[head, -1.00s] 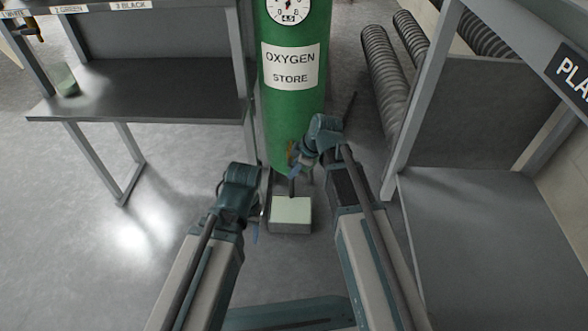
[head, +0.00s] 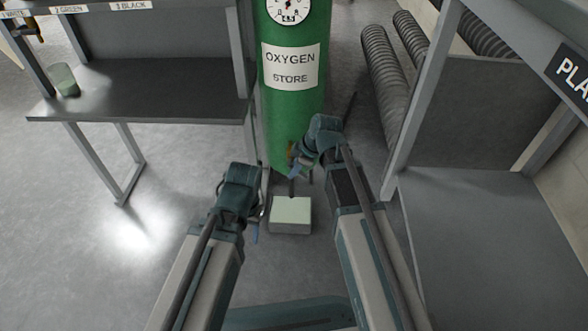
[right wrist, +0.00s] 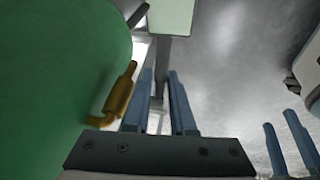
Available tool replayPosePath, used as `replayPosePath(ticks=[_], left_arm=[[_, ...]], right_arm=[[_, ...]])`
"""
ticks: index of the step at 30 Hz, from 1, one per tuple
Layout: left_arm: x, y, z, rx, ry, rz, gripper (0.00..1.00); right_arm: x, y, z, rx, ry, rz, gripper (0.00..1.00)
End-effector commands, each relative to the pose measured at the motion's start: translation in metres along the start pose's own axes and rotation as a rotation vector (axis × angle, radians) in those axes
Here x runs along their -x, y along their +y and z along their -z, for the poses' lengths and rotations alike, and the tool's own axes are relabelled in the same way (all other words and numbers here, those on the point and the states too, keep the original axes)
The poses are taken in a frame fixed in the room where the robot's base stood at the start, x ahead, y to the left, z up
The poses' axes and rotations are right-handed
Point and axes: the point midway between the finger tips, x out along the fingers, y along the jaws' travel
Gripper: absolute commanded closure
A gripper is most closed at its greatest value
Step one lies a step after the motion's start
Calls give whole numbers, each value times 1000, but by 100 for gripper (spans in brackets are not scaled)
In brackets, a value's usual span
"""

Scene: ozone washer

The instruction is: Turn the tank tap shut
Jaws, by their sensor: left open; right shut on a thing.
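The tall green tank (head: 283,125) stands at the centre, labelled OXYGEN STORE. Its brass tap (right wrist: 118,97) sticks out from the tank's side in the right wrist view and is mostly hidden by my right arm in the head view. My right gripper (right wrist: 161,75) is low beside the tank, with its blue fingers on either side of a grey bar (right wrist: 160,85) next to the tap. I cannot tell how the bar joins the tap. My left gripper (head: 258,222) is open and apart from the tank, left of a pale-topped block (head: 291,211).
A grey bench (head: 160,85) with a greenish cup (head: 65,80) is at the left. A grey stand (head: 475,225) is at the right, with ribbed hoses (head: 385,75) behind it. A round gauge (head: 289,8) sits high on the tank. The floor at lower left is clear.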

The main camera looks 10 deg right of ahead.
Motion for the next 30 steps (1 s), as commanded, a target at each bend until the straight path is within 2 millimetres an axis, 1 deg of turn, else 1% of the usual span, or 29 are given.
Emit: replayPosePath(ticks=[8,14,22,30], left_arm=[[0,0,0,0,0,0,48],[5,0,0,0,0,0,48],[18,-2,-1,0,0,0,48],[21,-2,-1,0,0,0,48]], right_arm=[[0,0,-1,0,-4,0,100],[2,0,0,11,-47,-2,100],[5,1,0,46,-226,-13,100],[7,2,0,86,-439,-25,100]])
